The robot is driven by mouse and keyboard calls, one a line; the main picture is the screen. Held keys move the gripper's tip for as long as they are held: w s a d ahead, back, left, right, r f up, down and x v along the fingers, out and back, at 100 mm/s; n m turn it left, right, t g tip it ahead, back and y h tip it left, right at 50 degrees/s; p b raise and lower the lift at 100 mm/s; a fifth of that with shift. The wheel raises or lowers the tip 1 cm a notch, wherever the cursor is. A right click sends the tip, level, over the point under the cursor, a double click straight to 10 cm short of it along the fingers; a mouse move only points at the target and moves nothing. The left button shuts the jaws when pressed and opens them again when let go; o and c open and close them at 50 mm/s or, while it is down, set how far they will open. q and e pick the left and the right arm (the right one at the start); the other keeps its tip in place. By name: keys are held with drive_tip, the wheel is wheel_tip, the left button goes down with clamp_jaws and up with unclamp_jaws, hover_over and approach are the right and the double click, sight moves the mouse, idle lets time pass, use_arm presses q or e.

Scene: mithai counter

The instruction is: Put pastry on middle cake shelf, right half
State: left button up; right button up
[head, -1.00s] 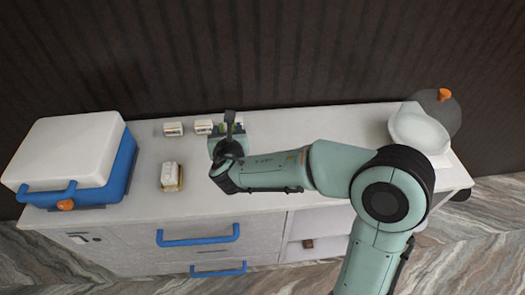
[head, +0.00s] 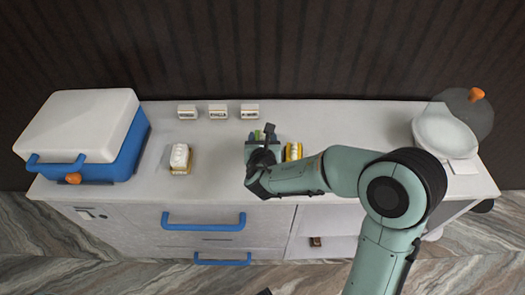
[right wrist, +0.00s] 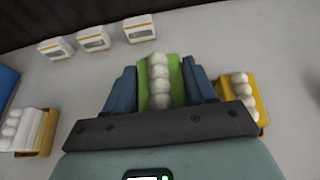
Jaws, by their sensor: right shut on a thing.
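My right gripper (head: 263,138) is over the counter top, between two other pastries. In the right wrist view its blue fingers (right wrist: 160,88) are shut on a green pastry (right wrist: 176,84) with a row of white balls on top. In the head view the arm partly hides it; its height above the counter is hard to tell. A pastry with a white top and yellow base (head: 180,158) stands to the left. A yellow pastry (head: 294,151) stands just right of the gripper, partly hidden. An open shelf compartment (head: 335,222) shows in the counter's front right. My left gripper is not in view.
Three small white labelled boxes (head: 218,111) stand along the counter's back. A blue box with a white lid (head: 85,135) fills the left end. A white bowl with a dark, orange-knobbed lid (head: 447,135) stands at the right. Blue handles (head: 203,220) project from the front.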

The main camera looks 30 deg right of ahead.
drive_tip(key=shift+f+b, duration=0.35)
drive_tip(key=shift+f, duration=2)
drive_tip(key=shift+f, duration=0.1)
drive_tip(key=shift+f, duration=0.15)
drive_tip(key=o, duration=1.1)
